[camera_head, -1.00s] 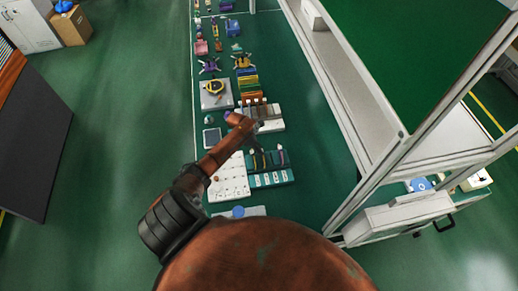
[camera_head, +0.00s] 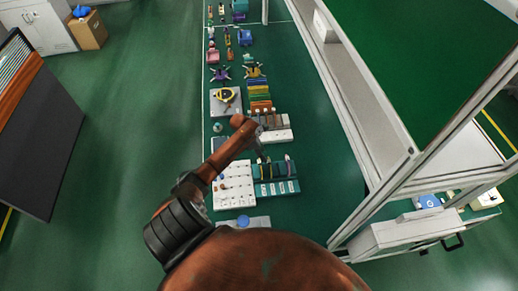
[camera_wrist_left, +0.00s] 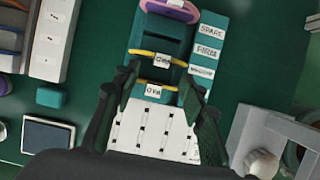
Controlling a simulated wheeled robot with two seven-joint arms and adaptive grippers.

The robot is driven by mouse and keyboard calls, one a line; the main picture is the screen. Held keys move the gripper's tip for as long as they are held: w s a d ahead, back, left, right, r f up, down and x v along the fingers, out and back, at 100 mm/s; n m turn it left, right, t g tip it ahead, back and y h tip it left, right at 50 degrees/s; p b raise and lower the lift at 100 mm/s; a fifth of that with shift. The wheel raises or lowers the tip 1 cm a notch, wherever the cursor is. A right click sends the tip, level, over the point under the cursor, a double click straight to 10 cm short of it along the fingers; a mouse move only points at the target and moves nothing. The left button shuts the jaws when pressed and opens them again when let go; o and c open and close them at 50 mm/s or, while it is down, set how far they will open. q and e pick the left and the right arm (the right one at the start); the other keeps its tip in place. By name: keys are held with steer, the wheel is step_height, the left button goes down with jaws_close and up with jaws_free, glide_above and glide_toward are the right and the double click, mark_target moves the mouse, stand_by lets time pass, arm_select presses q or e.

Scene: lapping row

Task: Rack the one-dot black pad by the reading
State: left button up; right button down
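My left gripper (camera_head: 262,154) is over the far edge of the teal rack (camera_head: 284,187). In the left wrist view its fingers (camera_wrist_left: 160,78) are apart, with nothing clearly held between them. Below them are yellow loops (camera_wrist_left: 157,54) with white tags in the rack, plus a purple loop (camera_wrist_left: 172,9). The rack's labels (camera_wrist_left: 208,31) include SPARE and FIRM. A white-fronted holder (camera_wrist_left: 50,40) with dot marks stands left in the wrist view; brown and dark pads (camera_head: 268,119) stand there in the head view. I cannot tell which is the one-dot black pad. My right gripper is not in view.
A white board (camera_head: 233,193) with dark slots lies beside the rack. A small dark-screened device (camera_wrist_left: 48,135) lies left in the wrist view. A yellow round device (camera_head: 227,96) sits on a grey plate farther back. A metal frame (camera_head: 365,195) rises at right.

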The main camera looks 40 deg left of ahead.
arm_select(q)
steer(key=v, duration=0.6)
steer(key=shift+r, duration=0.2)
steer(key=shift+s+a+f, duration=0.1)
steer(key=shift+s, duration=0.1)
